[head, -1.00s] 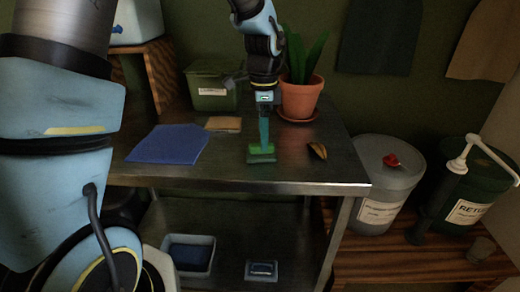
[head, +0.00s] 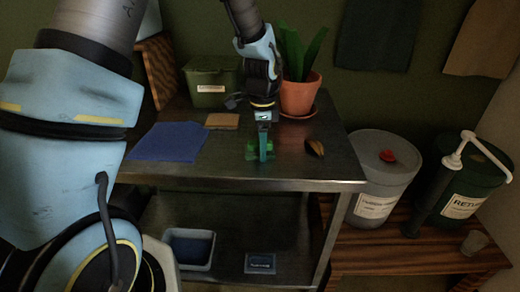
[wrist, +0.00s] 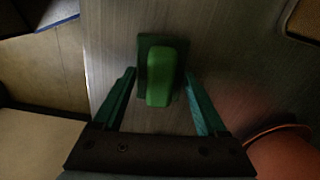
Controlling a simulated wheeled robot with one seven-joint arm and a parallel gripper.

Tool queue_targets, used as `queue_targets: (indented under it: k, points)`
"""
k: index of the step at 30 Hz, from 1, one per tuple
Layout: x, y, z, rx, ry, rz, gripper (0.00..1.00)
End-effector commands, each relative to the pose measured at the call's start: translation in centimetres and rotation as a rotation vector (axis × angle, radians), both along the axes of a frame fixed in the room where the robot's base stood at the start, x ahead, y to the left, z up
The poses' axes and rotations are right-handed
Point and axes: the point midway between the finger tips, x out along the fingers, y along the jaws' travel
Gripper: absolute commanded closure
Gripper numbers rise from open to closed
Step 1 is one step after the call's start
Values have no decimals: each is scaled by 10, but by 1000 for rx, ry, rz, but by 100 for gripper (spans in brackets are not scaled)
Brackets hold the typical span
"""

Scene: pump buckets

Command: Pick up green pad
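The green pad (head: 250,153) lies near the front edge of the metal table (head: 216,168). In the wrist view it is a bright green block (wrist: 161,78) on a darker green base (wrist: 150,42). My gripper (head: 264,157) is at the pad in the head view and hides its middle. In the wrist view my gripper (wrist: 160,82) is open, with one teal finger on each side of the block. Gaps show between the fingers and the block. Whether the fingertips touch the table cannot be told.
A blue cloth (head: 167,142) and a tan sponge (head: 221,121) lie to the left. A green bin (head: 208,92) and a potted plant (head: 298,97) stand behind. A small brown object (head: 315,148) lies to the right. Buckets (head: 372,195) stand right of the table.

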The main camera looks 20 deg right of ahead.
Motion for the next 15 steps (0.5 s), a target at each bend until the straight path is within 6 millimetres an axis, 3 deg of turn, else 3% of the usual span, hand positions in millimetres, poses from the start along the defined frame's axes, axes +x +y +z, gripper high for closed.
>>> queue_targets:
  k: [2,13,15]
  points:
    - [0,0,0,0,0,0,37]
    - [0,0,0,0,0,0,79]
    - [0,0,0,0,0,0,81]
